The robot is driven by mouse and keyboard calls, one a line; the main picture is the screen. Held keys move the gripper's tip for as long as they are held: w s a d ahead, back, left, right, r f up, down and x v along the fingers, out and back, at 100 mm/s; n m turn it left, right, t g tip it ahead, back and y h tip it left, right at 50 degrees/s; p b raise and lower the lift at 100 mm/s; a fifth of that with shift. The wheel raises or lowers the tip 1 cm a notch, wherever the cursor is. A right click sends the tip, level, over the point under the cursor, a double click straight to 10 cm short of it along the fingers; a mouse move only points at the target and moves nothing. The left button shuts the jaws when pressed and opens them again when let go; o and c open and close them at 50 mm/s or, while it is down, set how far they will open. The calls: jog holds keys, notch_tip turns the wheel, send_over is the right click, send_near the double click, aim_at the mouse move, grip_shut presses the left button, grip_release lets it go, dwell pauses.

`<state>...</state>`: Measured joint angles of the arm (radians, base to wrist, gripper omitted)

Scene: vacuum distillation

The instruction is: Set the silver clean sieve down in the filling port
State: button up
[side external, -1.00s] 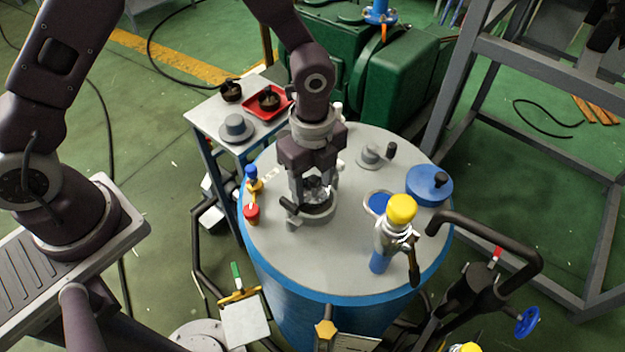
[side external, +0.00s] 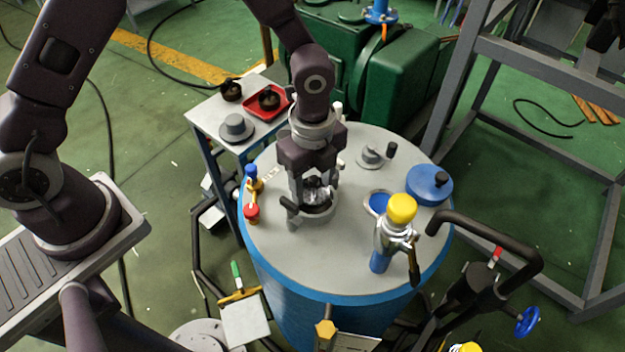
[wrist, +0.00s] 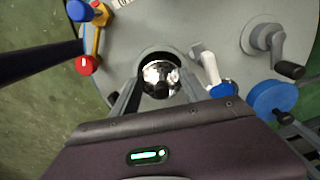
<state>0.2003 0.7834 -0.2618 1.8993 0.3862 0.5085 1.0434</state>
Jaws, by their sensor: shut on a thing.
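The silver sieve (wrist: 160,76) is a small shiny piece between the two fingers of my gripper (wrist: 158,90) in the wrist view. My gripper is shut on it. In the side view my gripper (side external: 313,194) points straight down, and the sieve (side external: 316,188) shows as a bright patch between the fingers. The filling port (wrist: 150,52) is a round collar with a dark opening in the vessel lid. The sieve appears at this opening, inside the collar's outline. The fingers hide part of the port, and I cannot tell how deep the sieve sits.
The grey lid (side external: 290,255) carries a red and blue-handled valve (side external: 252,190) left of the port, a yellow-capped fitting (side external: 401,210) to the right, and a blue round cover (side external: 429,185). A side table (side external: 205,113) behind holds a red tray (side external: 282,110) and dark round parts.

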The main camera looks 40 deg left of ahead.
jog(key=shift+f, duration=0.7)
dwell(0.6)
dwell(0.4)
jog(key=o, duration=1.8)
jog(key=shift+s, duration=0.1)
jog(key=shift+o, duration=0.7)
jog(key=shift+r, duration=3.5)
